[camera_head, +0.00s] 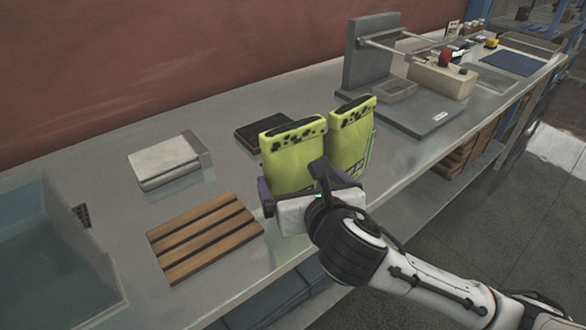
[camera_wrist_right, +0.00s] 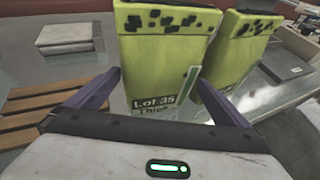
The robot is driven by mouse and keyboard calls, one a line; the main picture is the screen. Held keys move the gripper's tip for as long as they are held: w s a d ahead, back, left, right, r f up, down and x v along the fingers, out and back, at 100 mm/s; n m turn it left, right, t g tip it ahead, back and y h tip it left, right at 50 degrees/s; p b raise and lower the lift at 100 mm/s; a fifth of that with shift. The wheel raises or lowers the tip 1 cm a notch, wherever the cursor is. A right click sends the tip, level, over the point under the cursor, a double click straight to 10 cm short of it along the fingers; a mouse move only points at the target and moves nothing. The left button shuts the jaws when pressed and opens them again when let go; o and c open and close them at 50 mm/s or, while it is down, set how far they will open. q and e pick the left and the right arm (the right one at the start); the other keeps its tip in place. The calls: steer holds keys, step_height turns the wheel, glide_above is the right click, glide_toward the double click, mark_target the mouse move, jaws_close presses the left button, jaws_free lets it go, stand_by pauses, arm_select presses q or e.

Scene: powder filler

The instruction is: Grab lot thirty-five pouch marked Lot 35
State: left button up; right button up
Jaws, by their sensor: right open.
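Two yellow-green pouches with black-spotted tops stand side by side on the steel bench. The left pouch (camera_head: 289,163) carries a printed "Lot 35" label, which shows in the right wrist view (camera_wrist_right: 152,65). The other pouch (camera_head: 352,137) stands just to its right; its label is not readable, and it also shows in the right wrist view (camera_wrist_right: 235,48). My right gripper (camera_wrist_right: 160,95) is open, its two purple fingers spread in front of the Lot 35 pouch, with the right finger near the gap between the pouches. Its arm hides the lower part of both pouches in the head view. My left gripper is out of sight.
A wooden slatted rack (camera_head: 205,238) lies left of the gripper. A grey-white box (camera_head: 164,162) and a dark flat tray (camera_head: 262,133) lie behind. A sink (camera_head: 50,250) is at far left. A grey machine (camera_head: 372,60) with a base plate stands at right.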

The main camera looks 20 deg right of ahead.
mark_target(294, 173)
steer(key=x, duration=0.5)
steer(key=shift+f, duration=0.25)
steer(key=c, duration=0.8)
steer(key=shift+r, duration=0.15)
steer(key=shift+c, duration=0.5)
